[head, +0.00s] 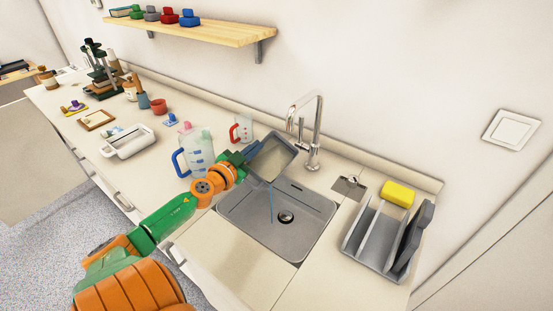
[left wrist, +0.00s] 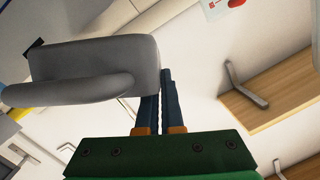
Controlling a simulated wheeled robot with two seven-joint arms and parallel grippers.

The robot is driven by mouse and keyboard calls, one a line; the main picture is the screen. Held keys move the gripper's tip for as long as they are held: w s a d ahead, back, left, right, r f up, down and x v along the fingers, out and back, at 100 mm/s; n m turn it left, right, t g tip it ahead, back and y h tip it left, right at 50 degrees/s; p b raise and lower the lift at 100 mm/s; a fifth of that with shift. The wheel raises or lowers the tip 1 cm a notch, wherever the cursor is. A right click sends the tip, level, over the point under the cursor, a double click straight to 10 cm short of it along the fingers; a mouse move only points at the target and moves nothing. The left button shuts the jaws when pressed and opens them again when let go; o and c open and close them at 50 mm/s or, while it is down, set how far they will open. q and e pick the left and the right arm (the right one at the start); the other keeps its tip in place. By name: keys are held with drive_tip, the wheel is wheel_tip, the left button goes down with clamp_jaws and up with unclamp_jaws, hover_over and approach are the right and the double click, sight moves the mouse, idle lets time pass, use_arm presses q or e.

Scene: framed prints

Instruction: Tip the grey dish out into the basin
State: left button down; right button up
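The grey dish (head: 272,160) is held up over the back left of the steel basin (head: 300,231), tilted with its inner side partly showing. A thin blue streak (head: 271,205) runs from below the dish down into the basin, like a trickle of liquid. My left gripper (head: 244,158) is shut on the dish's left edge. In the left wrist view the grey dish (left wrist: 95,70) fills the upper left, against the dark fingers (left wrist: 160,100). What is left inside the dish is hard to tell. My right gripper is not in view.
The tap (head: 314,130) stands close behind the dish. A measuring jug (head: 198,152) and a red-handled cup (head: 243,130) stand left of it. A grey rack (head: 375,240) and yellow sponge (head: 398,193) are right of the basin. A shelf (head: 200,30) hangs above.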

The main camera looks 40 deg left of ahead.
use_arm(q)
drive_tip(key=shift+s+d+m+t+b, duration=0.2)
drive_tip(key=shift+d+m+b, duration=0.05)
drive_tip(key=shift+d+b, duration=0.15)
drive_tip(key=shift+s+d+m+t+b, duration=0.2)
drive_tip(key=shift+d+m+b, duration=0.1)
drive_tip(key=shift+d, duration=0.1)
drive_tip(key=shift+s+d+r+m+t+b, duration=0.3)
drive_tip(key=shift+d+r+m+t, duration=0.2)
drive_tip(key=shift+d+r+m, duration=0.15)
drive_tip(key=shift+s+d+r+m+t+b, duration=0.25)
drive_tip(key=shift+d+r+m+t, duration=0.3)
drive_tip(key=shift+d+m, duration=0.15)
idle(1.6)
drive_tip(key=shift+s+d+r+m+t, duration=0.25)
drive_tip(key=shift+d+m+t, duration=0.1)
drive_tip(key=shift+d+m, duration=0.25)
drive_tip(key=shift+s+d+r+m+t, duration=0.15)
drive_tip(key=shift+d+r+m+t, duration=0.2)
drive_tip(key=shift+m, duration=0.3)
drive_tip(key=shift+s+d+r+m+t, duration=0.2)
drive_tip(key=shift+d+m+t, duration=0.15)
drive_tip(key=shift+d+m, duration=0.25)
idle(0.9)
drive_tip(key=shift+s+d+m+h+b, duration=0.25)
drive_tip(key=shift+d+m+h+b, duration=0.1)
drive_tip(key=shift+h, duration=0.05)
